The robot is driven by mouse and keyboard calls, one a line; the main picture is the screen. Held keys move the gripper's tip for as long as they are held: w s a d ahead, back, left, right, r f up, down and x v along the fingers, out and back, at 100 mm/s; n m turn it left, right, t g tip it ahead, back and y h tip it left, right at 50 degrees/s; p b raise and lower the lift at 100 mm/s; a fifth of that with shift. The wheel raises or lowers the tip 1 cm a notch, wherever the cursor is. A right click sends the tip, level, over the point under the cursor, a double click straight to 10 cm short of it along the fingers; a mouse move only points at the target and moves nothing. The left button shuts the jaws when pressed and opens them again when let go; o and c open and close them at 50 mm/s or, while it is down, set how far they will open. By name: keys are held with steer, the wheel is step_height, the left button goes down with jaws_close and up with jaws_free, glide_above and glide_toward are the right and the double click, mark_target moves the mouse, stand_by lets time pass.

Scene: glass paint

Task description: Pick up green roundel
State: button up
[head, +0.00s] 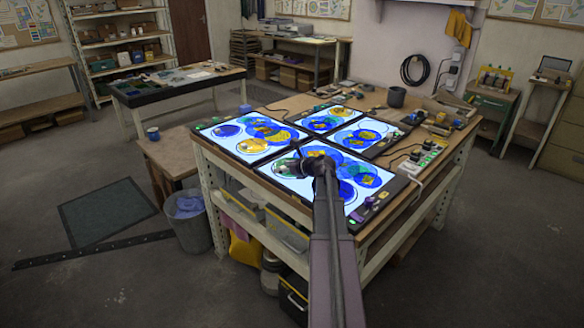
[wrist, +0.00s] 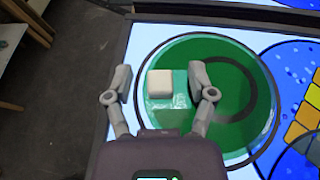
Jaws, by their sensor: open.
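The green roundel (wrist: 235,65) is a flat green glass disc with a dark ring mark on it, lying on a lit white panel (wrist: 150,33). A small whitish block (wrist: 160,85) stands on a green base on the roundel. My gripper (wrist: 160,80) is open above the roundel, its two fingers on either side of the block with gaps. I cannot tell how far above the roundel the fingertips are. In the head view my gripper (head: 303,160) is over the front lit panel (head: 330,198), and my arm hides part of it.
Blue and yellow glass pieces (wrist: 305,110) lie right of the roundel. Other lit panels (head: 245,153) with blue and yellow discs cover the workbench. Tools and jars stand along its right side. A bin (head: 190,225) stands on the floor at left.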

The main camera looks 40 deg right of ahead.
jaws_close()
steer(key=shift+r, duration=0.15)
step_height(320, 180, up, 3)
steer(key=p, duration=0.3)
steer(key=shift+r+p, duration=0.2)
steer(key=shift+p, duration=0.1)
steer(key=s+d, duration=0.3)
steer(key=s, duration=0.1)
steer(key=s+d+r+p, duration=0.1)
steer(key=s+d, duration=0.2)
steer(key=s, duration=0.1)
steer(key=s+d, duration=0.3)
steer(key=s, duration=0.2)
steer(key=shift+d+r, duration=0.15)
steer(key=shift+d, duration=0.15)
